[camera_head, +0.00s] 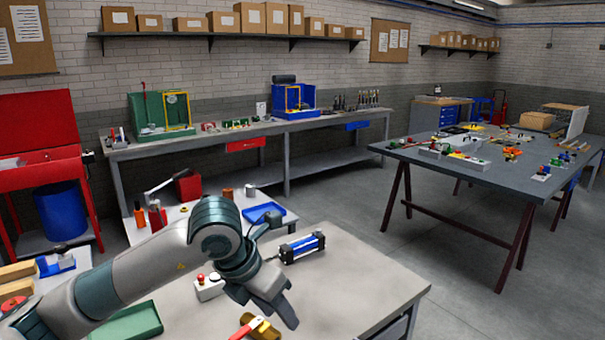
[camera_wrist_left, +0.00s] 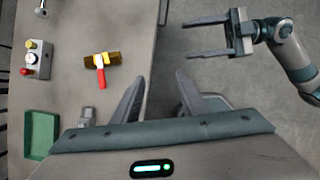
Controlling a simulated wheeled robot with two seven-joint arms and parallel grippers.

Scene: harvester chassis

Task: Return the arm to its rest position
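My left arm comes in from the left in the head view, with its left gripper (camera_head: 283,302) pointing down over the near grey table (camera_head: 350,275). In the left wrist view the two fingers of this left gripper (camera_wrist_left: 158,85) stand well apart with nothing between them. They are near the table edge, with grey floor showing between them. My right gripper (camera_wrist_left: 187,38) shows at the top right of the left wrist view, over the floor. Its two fingers are spread and empty. The right arm is not in the head view.
The table's right part is clear. A dark table (camera_head: 470,185) stands beyond open floor.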

